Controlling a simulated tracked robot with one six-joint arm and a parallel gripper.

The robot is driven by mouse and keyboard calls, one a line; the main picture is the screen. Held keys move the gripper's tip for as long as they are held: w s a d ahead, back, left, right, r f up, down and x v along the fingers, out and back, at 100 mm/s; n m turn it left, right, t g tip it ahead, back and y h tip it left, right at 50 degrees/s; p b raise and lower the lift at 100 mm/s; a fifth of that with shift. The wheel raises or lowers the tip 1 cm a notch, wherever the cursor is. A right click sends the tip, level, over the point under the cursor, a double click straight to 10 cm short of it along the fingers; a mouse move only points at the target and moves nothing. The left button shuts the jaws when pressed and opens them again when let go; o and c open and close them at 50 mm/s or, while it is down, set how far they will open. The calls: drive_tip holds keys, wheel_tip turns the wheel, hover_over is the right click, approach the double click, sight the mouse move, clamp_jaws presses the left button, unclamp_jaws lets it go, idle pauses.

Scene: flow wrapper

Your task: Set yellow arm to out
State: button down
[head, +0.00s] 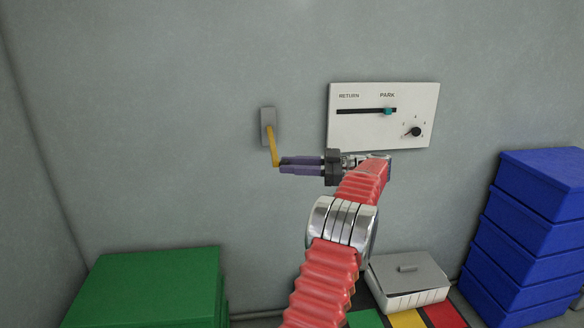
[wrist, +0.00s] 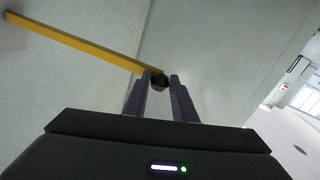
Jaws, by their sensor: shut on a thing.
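The yellow arm (head: 272,145) hangs from a grey wall mount (head: 268,115) and slants down and slightly right. In the wrist view the yellow arm (wrist: 85,42) runs from the upper left to a dark round knob (wrist: 160,83) at its end. My gripper (head: 281,165) reaches in from the right at the arm's lower end. In the wrist view my gripper (wrist: 161,82) has its fingers on both sides of the knob, shut on it. The fingers hide the knob in the head view. I see no label for the arm's positions.
A white panel (head: 400,134) with a RETURN–PARK slider (head: 387,111) and a black dial (head: 416,132) is on the wall to the right. Green boxes (head: 150,280) stand lower left, blue bins (head: 535,235) at right, a lidded white box (head: 408,277) below. The wall left of the mount is clear.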

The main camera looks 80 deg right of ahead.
drive_tip(key=shift+w+a+r, duration=0.1)
drive_tip(key=shift+w, duration=0.05)
drive_tip(key=c, duration=1.5)
unclamp_jaws()
drive_tip(key=shift+o, duration=0.2)
